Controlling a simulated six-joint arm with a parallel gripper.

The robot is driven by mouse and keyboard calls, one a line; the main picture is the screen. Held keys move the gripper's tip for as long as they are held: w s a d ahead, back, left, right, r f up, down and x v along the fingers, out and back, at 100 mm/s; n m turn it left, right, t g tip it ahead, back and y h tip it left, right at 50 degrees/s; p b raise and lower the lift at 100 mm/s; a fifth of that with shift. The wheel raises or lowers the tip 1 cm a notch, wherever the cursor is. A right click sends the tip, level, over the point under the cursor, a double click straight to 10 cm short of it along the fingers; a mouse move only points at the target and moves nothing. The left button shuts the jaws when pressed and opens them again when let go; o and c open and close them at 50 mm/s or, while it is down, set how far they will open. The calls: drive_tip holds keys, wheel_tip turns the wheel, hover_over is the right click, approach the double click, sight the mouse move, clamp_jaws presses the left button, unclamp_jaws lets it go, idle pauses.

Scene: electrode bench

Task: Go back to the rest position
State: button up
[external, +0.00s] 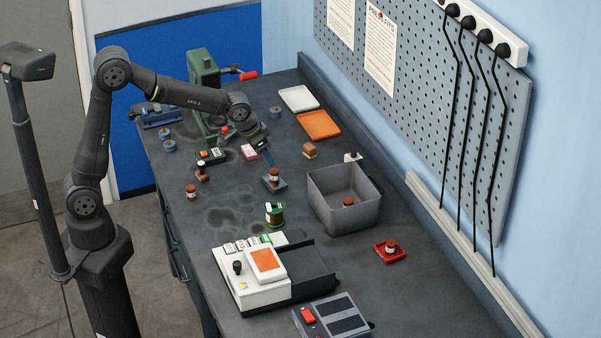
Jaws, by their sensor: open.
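My arm reaches from the left over the bench, bent at the elbow. My gripper (267,158) points down and to the right over the middle of the bench. It is open, though its fingers are small and dark here. Just below it, a small brown jar (273,174) with a pale label stands on a grey block (275,185). I cannot tell whether the fingers touch the jar; no held object is visible.
A grey bin (332,213) holds another brown jar (348,202). A red dish (381,255) carries one too. A green press (204,70) stands behind my wrist. A pegboard wall (420,110) bounds the right.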

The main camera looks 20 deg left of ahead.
sight(274, 171)
drive_tip(key=x, duration=0.9)
wheel_tip(274, 171, up, 2)
drive_tip(key=shift+r, duration=0.7)
drive_tip(key=shift+f, duration=0.1)
